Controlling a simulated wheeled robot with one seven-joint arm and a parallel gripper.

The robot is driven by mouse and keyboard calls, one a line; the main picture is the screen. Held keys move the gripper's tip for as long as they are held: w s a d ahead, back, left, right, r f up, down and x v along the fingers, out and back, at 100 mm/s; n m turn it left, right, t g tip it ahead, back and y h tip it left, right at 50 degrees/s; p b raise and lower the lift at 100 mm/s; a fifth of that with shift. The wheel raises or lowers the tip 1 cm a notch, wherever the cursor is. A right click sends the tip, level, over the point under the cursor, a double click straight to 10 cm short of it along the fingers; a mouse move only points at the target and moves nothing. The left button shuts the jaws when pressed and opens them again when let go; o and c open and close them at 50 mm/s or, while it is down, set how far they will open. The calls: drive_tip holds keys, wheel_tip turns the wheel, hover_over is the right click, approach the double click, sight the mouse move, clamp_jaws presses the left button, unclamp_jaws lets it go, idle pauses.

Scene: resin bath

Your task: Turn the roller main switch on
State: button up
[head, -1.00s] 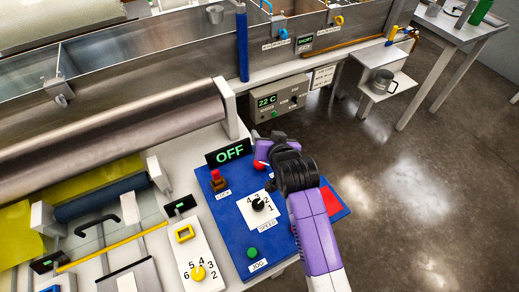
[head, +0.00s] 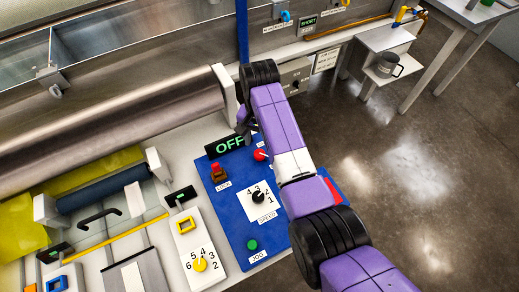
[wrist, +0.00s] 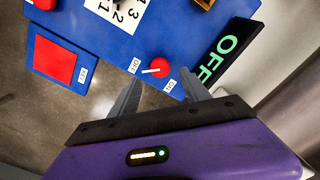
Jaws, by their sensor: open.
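The main switch is a red round knob with a white pointer (wrist: 157,68), set on the blue panel (wrist: 185,22) between two small labels. In the head view the red knob (head: 260,155) shows just left of my arm, near the OFF display (head: 230,145). The display also shows in the wrist view (wrist: 222,55), lit green. My gripper (wrist: 160,88) is open and empty, its two grey fingers spread on either side of the knob in the picture. I cannot tell how far above it they are. In the head view my arm hides the fingertips.
A large steel roller (head: 110,125) lies left of the panel. Open floor (head: 430,200) is to the right.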

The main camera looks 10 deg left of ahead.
sight(260, 153)
drive_tip(key=shift+f, duration=3.05)
clamp_jaws()
